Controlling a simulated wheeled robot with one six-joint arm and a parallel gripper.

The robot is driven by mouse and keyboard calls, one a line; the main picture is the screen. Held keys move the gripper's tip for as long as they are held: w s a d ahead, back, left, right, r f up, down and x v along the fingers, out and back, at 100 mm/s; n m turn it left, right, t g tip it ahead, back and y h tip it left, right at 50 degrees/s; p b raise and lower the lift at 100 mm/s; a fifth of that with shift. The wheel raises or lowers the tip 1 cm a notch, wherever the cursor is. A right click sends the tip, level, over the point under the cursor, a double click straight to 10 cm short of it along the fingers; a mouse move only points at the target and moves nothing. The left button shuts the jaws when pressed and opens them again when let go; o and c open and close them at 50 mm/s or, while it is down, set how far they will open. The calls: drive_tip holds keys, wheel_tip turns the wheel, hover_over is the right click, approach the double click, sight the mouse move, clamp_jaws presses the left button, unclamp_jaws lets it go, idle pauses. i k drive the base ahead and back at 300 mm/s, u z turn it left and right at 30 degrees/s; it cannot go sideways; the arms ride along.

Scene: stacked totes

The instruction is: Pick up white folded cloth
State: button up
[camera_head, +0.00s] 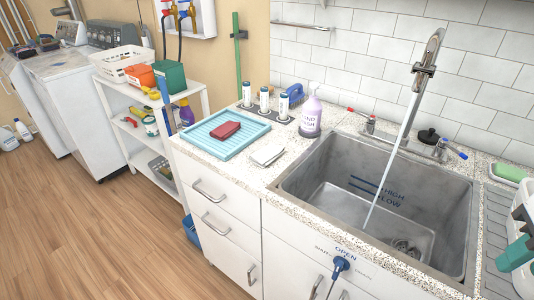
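The white folded cloth (267,155) lies flat on the speckled counter. It sits between the light blue tray and the near left corner of the sink. Nothing covers it.
A blue ribbed tray (208,146) holding a dark red block (226,130) is left of the cloth. A purple soap bottle (311,116) and several small canisters on a dark stand (265,116) are behind it. The sink (350,160), with water running, is to the right.

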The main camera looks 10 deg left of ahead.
sight(264, 157)
drive_tip(key=u, duration=0.5)
drive_tip(key=k, duration=0.6)
drive_tip(key=u, duration=1.15)
drive_tip(key=i, duration=1.35)
drive_tip(key=z, duration=0.45)
